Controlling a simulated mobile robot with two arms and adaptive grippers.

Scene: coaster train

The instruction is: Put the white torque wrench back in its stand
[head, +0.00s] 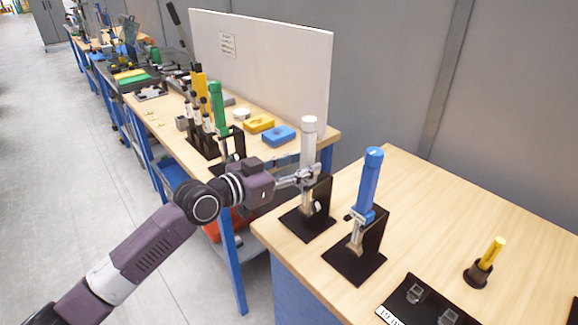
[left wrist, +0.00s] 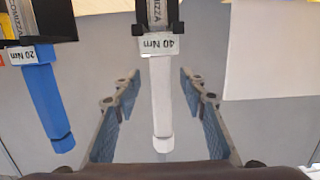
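The white torque wrench (head: 308,136) stands upright at its black stand (head: 318,222) on the wooden table. Its lower shaft is in front of the stand's upright plate. In the left wrist view the white handle (left wrist: 161,100) has a 40 Nm label and its other end is at a black bracket (left wrist: 139,28). My left gripper (head: 308,174) is level with the lower handle. Its fingers (left wrist: 160,78) are open, one on each side of the handle, with visible gaps. My right gripper is not in view.
A blue torque wrench (head: 368,182), labelled 20 Nm in the left wrist view, stands close to the right in its own black stand. A yellow-handled tool (head: 492,253) is farther right. A workbench (head: 168,118) with several tools is behind left. The table's right back is clear.

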